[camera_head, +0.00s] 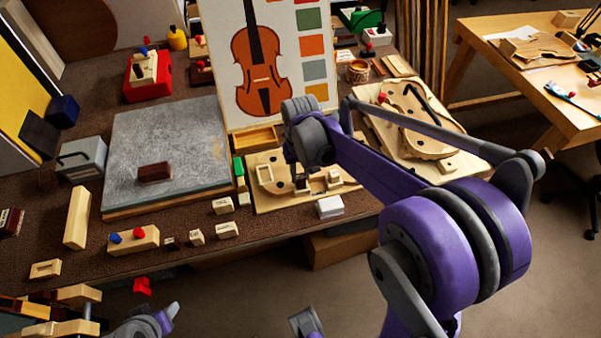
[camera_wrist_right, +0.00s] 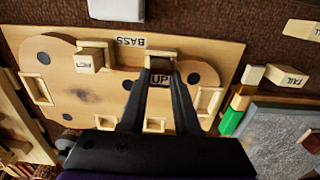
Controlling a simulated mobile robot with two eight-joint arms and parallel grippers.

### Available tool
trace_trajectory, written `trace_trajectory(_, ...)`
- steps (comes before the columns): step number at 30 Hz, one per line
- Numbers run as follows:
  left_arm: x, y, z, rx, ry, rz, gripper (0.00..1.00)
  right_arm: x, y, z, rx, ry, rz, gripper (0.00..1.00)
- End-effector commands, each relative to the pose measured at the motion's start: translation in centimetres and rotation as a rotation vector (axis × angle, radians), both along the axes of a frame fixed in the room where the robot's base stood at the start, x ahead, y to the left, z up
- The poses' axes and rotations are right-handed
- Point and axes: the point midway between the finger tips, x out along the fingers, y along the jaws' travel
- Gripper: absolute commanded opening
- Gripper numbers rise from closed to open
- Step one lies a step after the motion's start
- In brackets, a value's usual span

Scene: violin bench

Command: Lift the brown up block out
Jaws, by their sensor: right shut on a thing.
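The brown up block (camera_wrist_right: 160,80) has a dark brown face marked "UP" and a paler top end. In the right wrist view it is between the two dark fingers of my right gripper (camera_wrist_right: 160,88), which is shut on it. The block is at the wooden board (camera_wrist_right: 75,97), close to the edge marked "BASS". I cannot tell whether its lower end is still in the board. In the head view my right gripper (camera_head: 302,181) reaches down over the same board, and the arm hides part of it. My left gripper is not clearly in view.
A pale block marked "RECT" (camera_wrist_right: 92,60) stands on the board beside the up block. A white block (camera_head: 330,207) lies at the board's front edge. A grey slab (camera_head: 190,140) is to the left, with several small labelled blocks before it. A violin picture panel (camera_head: 228,70) stands behind.

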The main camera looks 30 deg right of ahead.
Motion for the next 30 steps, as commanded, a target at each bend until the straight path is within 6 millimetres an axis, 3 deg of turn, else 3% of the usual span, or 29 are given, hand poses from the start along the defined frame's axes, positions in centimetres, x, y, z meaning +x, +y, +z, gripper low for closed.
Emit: trace_trajectory(30,0.4,0.0,3.1,0.0,-0.01,0.0,0.5,0.0,0.0,4.1,0.0,0.0,0.0,0.0)
